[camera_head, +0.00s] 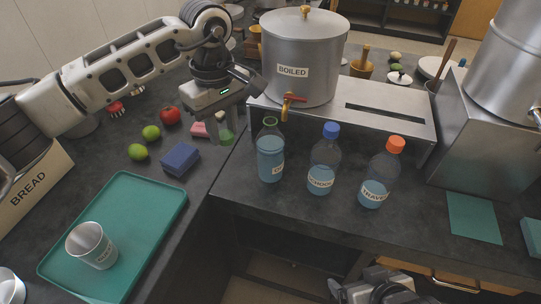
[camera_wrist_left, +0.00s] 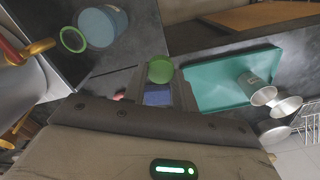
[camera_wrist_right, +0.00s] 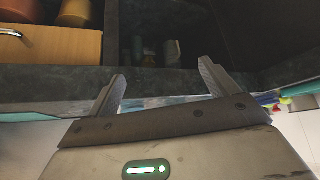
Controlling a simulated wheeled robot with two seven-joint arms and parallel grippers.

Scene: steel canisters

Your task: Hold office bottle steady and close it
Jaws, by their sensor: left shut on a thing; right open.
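The open bottle (camera_head: 270,158) with a green neck ring and blue liquid stands upright at the counter's front left; its turned label is only partly legible. It also shows in the left wrist view (camera_wrist_left: 103,24). My left gripper (camera_head: 225,128) is shut on a green cap (camera_head: 226,137), held left of the bottle and apart from it. The cap shows between the fingers in the left wrist view (camera_wrist_left: 161,70). My right gripper (camera_wrist_right: 162,72) is open and empty, low in front of the counter; its wrist also shows at the head view's bottom edge.
The blue-capped SCHOOL bottle (camera_head: 323,160) and orange-capped TRAVEL bottle (camera_head: 380,172) stand to the right. The BOILED canister (camera_head: 290,50) with its red-handled tap rises behind. A teal tray (camera_head: 150,200) with a metal cup, a blue sponge (camera_head: 180,160) and limes lie left.

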